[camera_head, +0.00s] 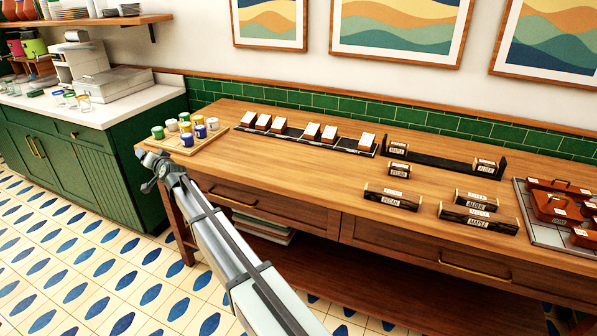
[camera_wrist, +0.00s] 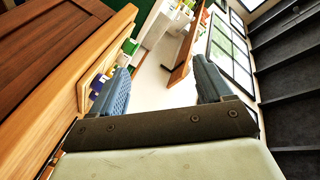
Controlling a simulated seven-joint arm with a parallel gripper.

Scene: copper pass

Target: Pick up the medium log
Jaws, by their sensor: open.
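Several short logs with dark bark and pale label faces are on the right half of the wooden counter. A small log (camera_head: 397,170) lies in front of the dark rack. A longer log reading PECAN (camera_head: 391,197) lies nearer the front edge. To its right lie a log reading ALDER (camera_head: 477,206) and a log reading MAPLE (camera_head: 478,220). Two more logs sit at the rack's ends, left (camera_head: 397,149) and right (camera_head: 487,167). I cannot tell which is the medium one. My gripper (camera_head: 153,166) is at the counter's left end, far from the logs. In the wrist view my gripper (camera_wrist: 163,80) is open and empty.
A wooden tray with several coloured cups (camera_head: 184,149) is close to my gripper. Dark strips holding white-topped blocks (camera_head: 311,133) lie at the back. Brown lidded pots (camera_head: 557,206) stand far right on a grey tiled mat. The front middle of the counter (camera_head: 270,165) is clear.

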